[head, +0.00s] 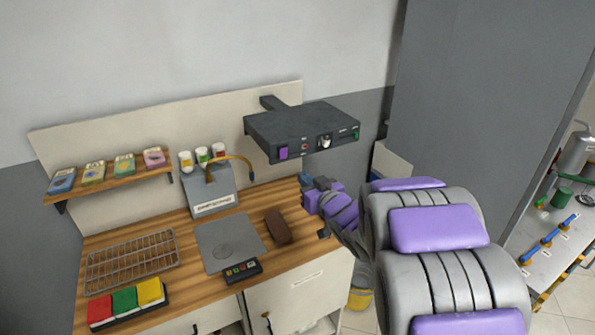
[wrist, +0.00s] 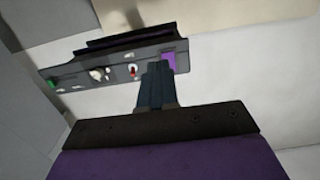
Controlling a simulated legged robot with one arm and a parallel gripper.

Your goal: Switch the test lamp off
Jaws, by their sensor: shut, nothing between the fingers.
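A black box-shaped unit (head: 305,128), which looks like the test lamp, is held on an arm from the back panel above the bench. Its front has a purple square (head: 283,153), a small red switch (head: 305,146), a pale knob (head: 324,142) and a green part at the right end. In the wrist view the order is reversed: green part, knob (wrist: 97,74), red switch (wrist: 132,70), purple square (wrist: 169,59). My gripper (head: 307,184) is below the unit in the head view. In the wrist view its shut, empty fingers (wrist: 157,70) overlap the purple square's edge; contact cannot be told.
The wooden bench holds a wire rack (head: 132,262), a grey plate (head: 212,238), a brown block (head: 277,226), a small button box (head: 241,270) and coloured pads (head: 124,300). A grey box with a brass gooseneck (head: 209,188) stands behind. A shelf (head: 110,185) is at left.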

